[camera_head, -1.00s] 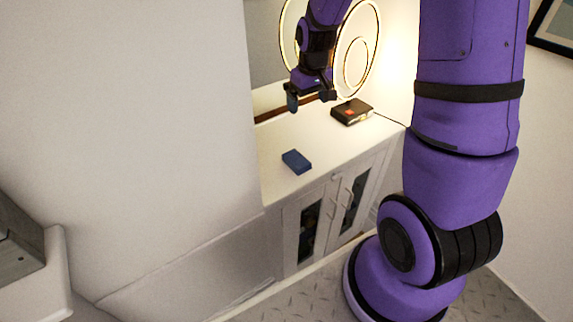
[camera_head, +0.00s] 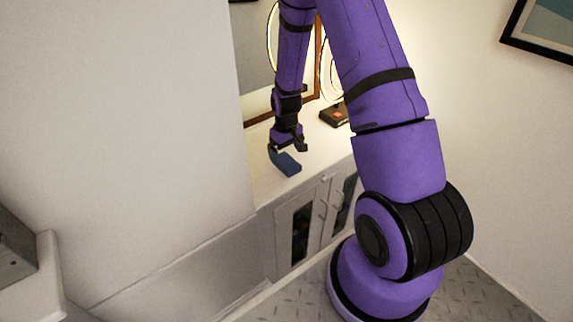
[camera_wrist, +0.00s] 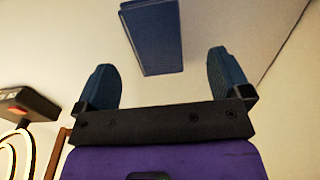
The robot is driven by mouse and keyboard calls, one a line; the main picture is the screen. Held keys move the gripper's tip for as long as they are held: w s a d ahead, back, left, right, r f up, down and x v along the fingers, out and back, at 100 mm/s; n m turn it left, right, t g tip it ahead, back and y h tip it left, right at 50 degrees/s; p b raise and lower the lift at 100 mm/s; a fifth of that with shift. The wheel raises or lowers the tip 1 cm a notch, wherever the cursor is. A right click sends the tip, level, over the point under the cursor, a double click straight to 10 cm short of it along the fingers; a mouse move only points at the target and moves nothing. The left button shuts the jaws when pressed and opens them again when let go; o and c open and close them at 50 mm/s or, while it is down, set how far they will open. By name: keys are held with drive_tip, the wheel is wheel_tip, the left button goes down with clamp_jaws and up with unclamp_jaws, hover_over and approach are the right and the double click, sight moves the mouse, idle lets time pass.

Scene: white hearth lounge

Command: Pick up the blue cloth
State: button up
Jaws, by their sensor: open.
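The blue cloth (camera_head: 288,166) is a small, dark blue, block-like folded piece on the white cabinet top. In the wrist view the cloth (camera_wrist: 154,37) lies ahead of and between my two fingers. My gripper (camera_head: 285,150) is just above or beside the cloth in the head view, and partly covers it. My gripper (camera_wrist: 170,78) is open, with dark blue-grey fingertips spread wider than the cloth and nothing held. I cannot tell the exact height gap.
The white cabinet (camera_head: 262,188) has doors with dark panes and handles at its front. A black box with an orange mark (camera_head: 334,115) stands farther back on the top, by the glowing ring lamp (camera_head: 329,72). A white wall (camera_head: 120,130) rises at the left.

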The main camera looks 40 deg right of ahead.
sight(287, 161)
drive_tip(key=shift+w+d+f, duration=0.1)
drive_tip(key=shift+d+f, duration=0.05)
drive_tip(key=shift+f, duration=1.3)
drive_tip(key=shift+w+d+f, duration=0.1)
drive_tip(key=shift+d+f, duration=0.05)
drive_tip(key=shift+f, duration=1.25)
drive_tip(key=c, duration=1)
drive_tip(key=shift+r, duration=0.15)
